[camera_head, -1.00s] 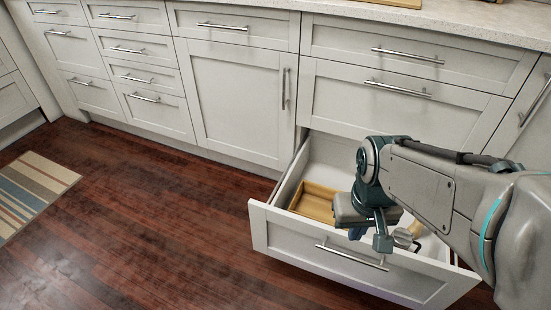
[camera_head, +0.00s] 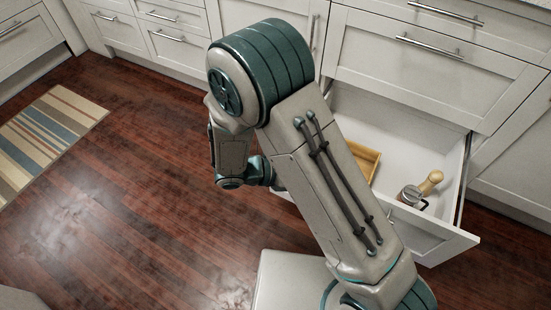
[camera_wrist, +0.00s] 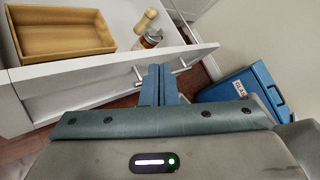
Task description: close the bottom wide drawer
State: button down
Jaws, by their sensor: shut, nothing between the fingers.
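The bottom wide drawer (camera_head: 437,246) stands pulled out from the white cabinet, and its inside shows in the head view. In the wrist view its white front (camera_wrist: 90,82) runs across the picture, with the bar handle (camera_wrist: 181,68) on its outer face. My gripper (camera_wrist: 160,72) has its blue fingers together, in front of the drawer front by the handle. I cannot tell whether the fingers touch it. In the head view my arm hides the gripper and much of the drawer front.
A blue box (camera_wrist: 238,88) shows at right in the wrist view. Wood floor (camera_head: 140,230) and a striped rug (camera_head: 45,140) lie left.

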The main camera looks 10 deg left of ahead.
jog(key=s+a+f+n+t+y+p, duration=0.1)
jog(key=s+a+f+n+t+y, duration=0.1)
jog(key=a+f+n+t+y, duration=0.6)
jog(key=s+a+f+n+t+h+p, duration=0.1)
jog(key=s+a+f+n+t, duration=0.2)
jog(key=a+n, duration=0.6)
jog(key=w+d+n+b, duration=0.1)
jog(key=w+d, duration=0.2)
jog(key=w, duration=0.3)
jog(key=w+d+n+t+b, duration=0.1)
jog(key=w+d+b, duration=0.1)
jog(key=w+d, duration=0.2)
jog(key=w, duration=0.3)
jog(key=shift+w+r, duration=0.25)
jog(key=shift+w, duration=0.1)
